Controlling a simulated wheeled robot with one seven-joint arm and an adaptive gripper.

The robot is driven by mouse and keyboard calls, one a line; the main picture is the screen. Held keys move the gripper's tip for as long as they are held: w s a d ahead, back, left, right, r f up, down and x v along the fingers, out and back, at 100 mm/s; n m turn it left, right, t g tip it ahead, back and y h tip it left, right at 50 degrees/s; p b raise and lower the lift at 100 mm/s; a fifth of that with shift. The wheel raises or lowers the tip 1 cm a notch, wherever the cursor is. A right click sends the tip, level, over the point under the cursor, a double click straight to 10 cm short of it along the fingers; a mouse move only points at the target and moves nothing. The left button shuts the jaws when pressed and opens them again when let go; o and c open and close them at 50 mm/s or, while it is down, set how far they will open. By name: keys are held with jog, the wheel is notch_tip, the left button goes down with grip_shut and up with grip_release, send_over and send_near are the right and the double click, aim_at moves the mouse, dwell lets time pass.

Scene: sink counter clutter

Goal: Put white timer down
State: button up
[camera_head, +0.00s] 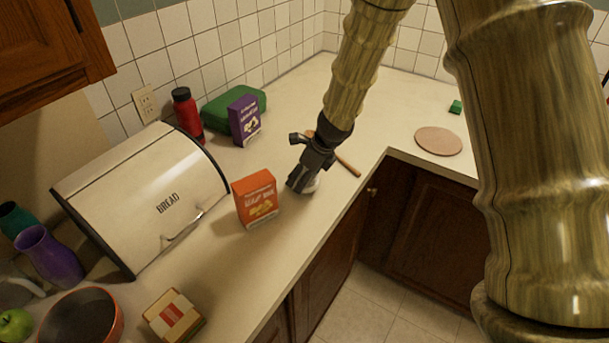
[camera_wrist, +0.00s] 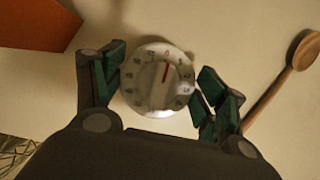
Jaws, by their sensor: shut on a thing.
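The white timer (camera_wrist: 156,78) is round with a numbered dial and a red mark, and it shows between my fingers in the wrist view. My gripper (camera_wrist: 151,88) has one finger on each side of it and is shut on it. In the head view my gripper (camera_head: 301,186) points down low over the counter (camera_head: 325,205), just right of the orange box. Only a small pale part of the timer (camera_head: 312,185) shows there, the rest hidden by the gripper. I cannot tell whether the timer touches the counter.
An orange box (camera_head: 256,199) stands close on the left; a wooden spoon (camera_head: 347,166) lies on the right. A bread box (camera_head: 150,195), purple box (camera_head: 245,120) and red bottle (camera_head: 187,113) stand farther left and back. The counter's front edge is near.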

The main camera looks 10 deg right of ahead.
jog(key=shift+f, duration=0.45)
jog(key=shift+f, duration=0.2)
jog(key=o, duration=1.1)
jog(key=shift+r, duration=0.15)
jog(key=shift+b+v, duration=0.8)
jog(key=shift+v, duration=5.2)
